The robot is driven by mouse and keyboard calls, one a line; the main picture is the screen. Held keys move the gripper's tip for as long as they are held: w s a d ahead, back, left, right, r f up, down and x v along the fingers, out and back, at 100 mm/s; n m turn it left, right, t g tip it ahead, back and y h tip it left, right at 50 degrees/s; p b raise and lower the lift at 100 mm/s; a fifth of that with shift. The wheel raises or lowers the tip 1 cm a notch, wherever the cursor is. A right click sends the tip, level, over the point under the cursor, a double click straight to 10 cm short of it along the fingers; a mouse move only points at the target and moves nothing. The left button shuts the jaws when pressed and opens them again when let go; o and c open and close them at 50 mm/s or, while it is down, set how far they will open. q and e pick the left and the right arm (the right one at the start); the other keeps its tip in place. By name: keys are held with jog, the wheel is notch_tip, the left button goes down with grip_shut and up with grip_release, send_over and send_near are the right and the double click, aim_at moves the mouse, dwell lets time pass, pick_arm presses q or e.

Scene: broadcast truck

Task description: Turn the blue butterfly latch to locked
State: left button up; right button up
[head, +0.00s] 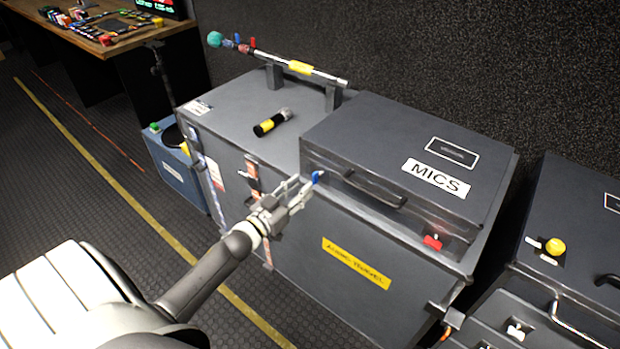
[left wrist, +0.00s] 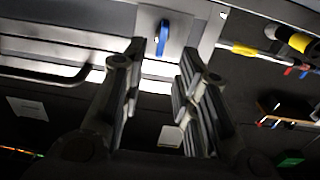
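The blue butterfly latch (head: 317,177) is on the front of the dark grey MICS case (head: 415,150), near its left front corner. In the left wrist view the blue latch (left wrist: 162,38) is a narrow upright bar on a light grey plate. My left gripper (head: 306,184) is at the latch, partly covering it in the head view. In the left wrist view my left gripper (left wrist: 163,55) is open, with the latch seen in the gap at its fingertips. I cannot tell whether either finger touches it. My right gripper is not in view.
A red latch (head: 432,242) is on the case's right front, with a black handle (head: 375,188) between the latches. A black-and-yellow microphone (head: 272,122) lies on the large trunk (head: 228,118). A boom pole (head: 300,67) rests behind it. Open floor (head: 110,170) is left.

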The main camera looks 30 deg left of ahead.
aim_at(313, 178)
pick_arm(q)
jog(key=shift+w+d, duration=0.15)
jog(key=shift+w, duration=1.15)
jog(key=shift+w+d, duration=0.1)
jog(key=shift+w, duration=1.15)
grip_shut()
